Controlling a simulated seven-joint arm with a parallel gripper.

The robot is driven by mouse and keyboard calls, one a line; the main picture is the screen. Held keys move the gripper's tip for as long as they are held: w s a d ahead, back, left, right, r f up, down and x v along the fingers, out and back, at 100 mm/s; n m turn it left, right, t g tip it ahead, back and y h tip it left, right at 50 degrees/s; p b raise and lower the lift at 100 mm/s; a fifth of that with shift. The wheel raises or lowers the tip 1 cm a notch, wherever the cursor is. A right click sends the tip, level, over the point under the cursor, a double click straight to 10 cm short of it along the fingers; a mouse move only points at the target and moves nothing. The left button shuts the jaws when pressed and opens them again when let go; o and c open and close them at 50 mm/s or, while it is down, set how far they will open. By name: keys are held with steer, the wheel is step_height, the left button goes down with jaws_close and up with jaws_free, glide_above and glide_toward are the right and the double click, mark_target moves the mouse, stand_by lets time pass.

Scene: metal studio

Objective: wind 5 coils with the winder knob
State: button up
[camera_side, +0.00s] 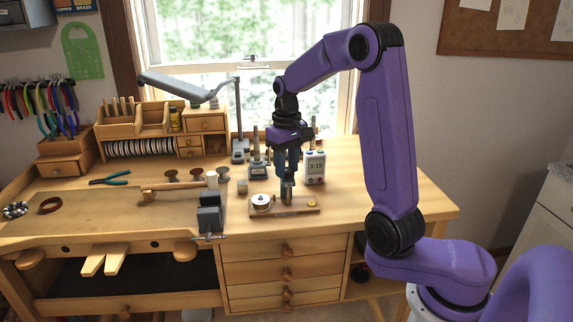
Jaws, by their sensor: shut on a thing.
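The winder is a low wooden board (292,210) lying on the workbench near its front edge. A round white-rimmed disc (261,200) stands on the board's left part, and a small brass piece (312,204) is at its right end. My gripper (287,197) points straight down over the middle of the board, just right of the disc. It is shut on the winder knob, which its fingers mostly hide. Any coils wound on the winder are too small to tell.
A grey bench vise (210,216) is left of the winder. Bare bench top (390,195) lies to the right.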

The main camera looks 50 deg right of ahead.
steer(key=m, duration=0.4)
steer(key=shift+d+m, duration=0.1)
steer(key=shift+m, duration=0.2)
steer(key=m, duration=0.4)
steer(key=shift+d+m, duration=0.1)
steer(key=shift+m, duration=0.2)
steer(key=m, duration=0.4)
steer(key=shift+s+m, duration=0.1)
steer(key=shift+m, duration=0.2)
steer(key=m, duration=0.9)
steer(key=shift+s, duration=0.15)
steer(key=m, duration=0.4)
steer(key=shift+m, duration=0.3)
steer(key=m, duration=0.4)
steer(key=shift+s, duration=0.1)
steer(key=shift+a+m, duration=0.2)
steer(key=shift+m, duration=2.3)
